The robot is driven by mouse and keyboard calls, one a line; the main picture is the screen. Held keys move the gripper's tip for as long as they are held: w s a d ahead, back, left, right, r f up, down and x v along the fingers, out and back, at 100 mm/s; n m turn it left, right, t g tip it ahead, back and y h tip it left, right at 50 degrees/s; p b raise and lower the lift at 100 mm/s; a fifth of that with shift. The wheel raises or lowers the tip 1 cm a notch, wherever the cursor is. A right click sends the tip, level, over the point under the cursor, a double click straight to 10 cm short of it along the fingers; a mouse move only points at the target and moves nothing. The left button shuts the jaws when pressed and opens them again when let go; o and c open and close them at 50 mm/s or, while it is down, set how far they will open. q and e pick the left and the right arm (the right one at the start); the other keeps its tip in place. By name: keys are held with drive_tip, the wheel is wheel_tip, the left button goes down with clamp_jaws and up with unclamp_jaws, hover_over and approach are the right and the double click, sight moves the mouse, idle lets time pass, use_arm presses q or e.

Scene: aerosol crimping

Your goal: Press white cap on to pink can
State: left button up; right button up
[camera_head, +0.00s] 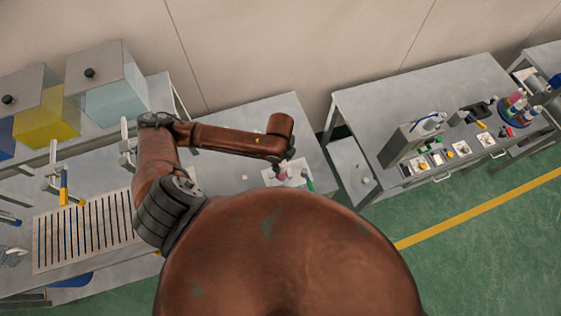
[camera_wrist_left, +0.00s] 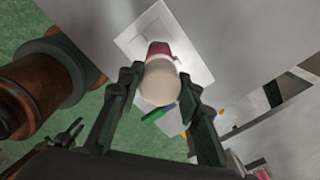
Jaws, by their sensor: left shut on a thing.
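My left gripper (camera_head: 284,167) reaches over a white tray (camera_head: 298,171) on the grey table. In the left wrist view my left gripper (camera_wrist_left: 158,108) has its fingers on either side of the white cap (camera_wrist_left: 160,84) and is shut on it. The pink can (camera_wrist_left: 158,48) stands directly beyond the cap, in line with it, over the white tray (camera_wrist_left: 136,40). A pink patch of the can (camera_head: 283,175) shows under the gripper. I cannot tell whether the cap is seated on the can. A dark pronged shape at the left wrist view's lower left may be my right gripper (camera_wrist_left: 66,135).
A green object (camera_head: 309,181) lies beside the tray. The grey table (camera_head: 285,115) is clear behind it. A slotted rack (camera_head: 85,232) and lidded bins (camera_head: 110,85) stand left. A second table (camera_head: 430,90) with bottles and small parts stands right, across a gap.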

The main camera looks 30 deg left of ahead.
use_arm(q)
drive_tip(key=o, duration=0.8)
drive_tip(key=shift+o, duration=0.6)
drive_tip(key=o, duration=0.4)
drive_tip(key=shift+o, duration=0.2)
